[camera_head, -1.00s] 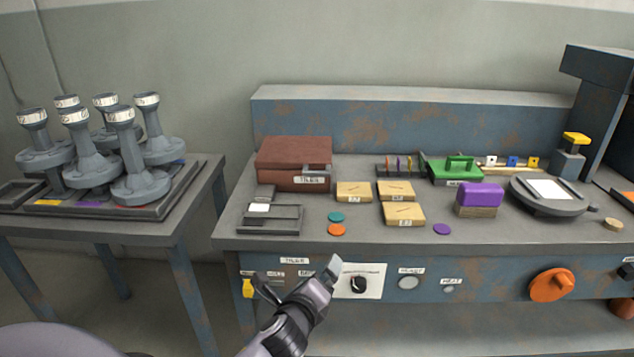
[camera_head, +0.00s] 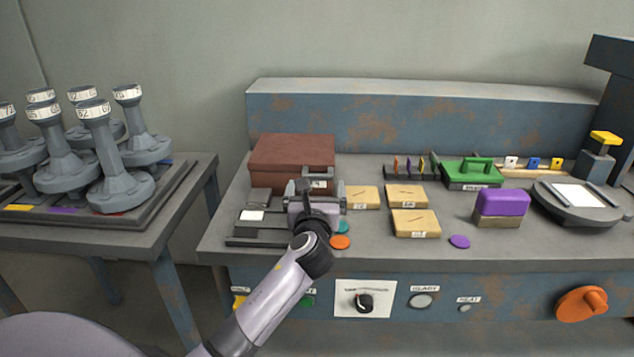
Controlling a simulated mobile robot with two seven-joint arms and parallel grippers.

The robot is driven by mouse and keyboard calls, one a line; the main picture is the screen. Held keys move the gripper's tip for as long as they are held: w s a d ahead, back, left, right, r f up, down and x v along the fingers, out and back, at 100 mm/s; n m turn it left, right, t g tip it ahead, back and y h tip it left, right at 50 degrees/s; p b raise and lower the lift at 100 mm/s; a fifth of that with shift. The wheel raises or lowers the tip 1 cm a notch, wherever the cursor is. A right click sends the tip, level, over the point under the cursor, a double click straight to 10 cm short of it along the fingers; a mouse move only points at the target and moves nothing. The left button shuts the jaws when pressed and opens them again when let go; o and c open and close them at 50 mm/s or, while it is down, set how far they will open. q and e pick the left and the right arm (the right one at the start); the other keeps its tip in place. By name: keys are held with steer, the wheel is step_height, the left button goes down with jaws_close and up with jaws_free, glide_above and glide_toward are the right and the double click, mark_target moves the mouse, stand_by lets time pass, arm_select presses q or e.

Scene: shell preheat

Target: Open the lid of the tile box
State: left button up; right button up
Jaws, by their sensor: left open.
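The tile box (camera_head: 285,151) is a reddish-brown box at the back left of the workbench, with its lid down. Its front label and latch area are partly hidden behind my gripper. My left gripper (camera_head: 316,188) is at the front right of the box, its fingers apart and pointing toward the box front. Nothing shows between the fingers. I cannot tell whether a finger touches the box. My right gripper is not in view.
Wooden tiles (camera_head: 406,195) lie right of the gripper, with an orange disc (camera_head: 340,242) close by. A dark tray (camera_head: 258,241) is in front of the box. The rusty back panel (camera_head: 400,120) rises behind.

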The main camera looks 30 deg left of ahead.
mark_target(317, 177)
arm_select(q)
steer(key=shift+x, duration=1.95)
steer(key=c, duration=1.4)
steer(key=shift+r, duration=0.1)
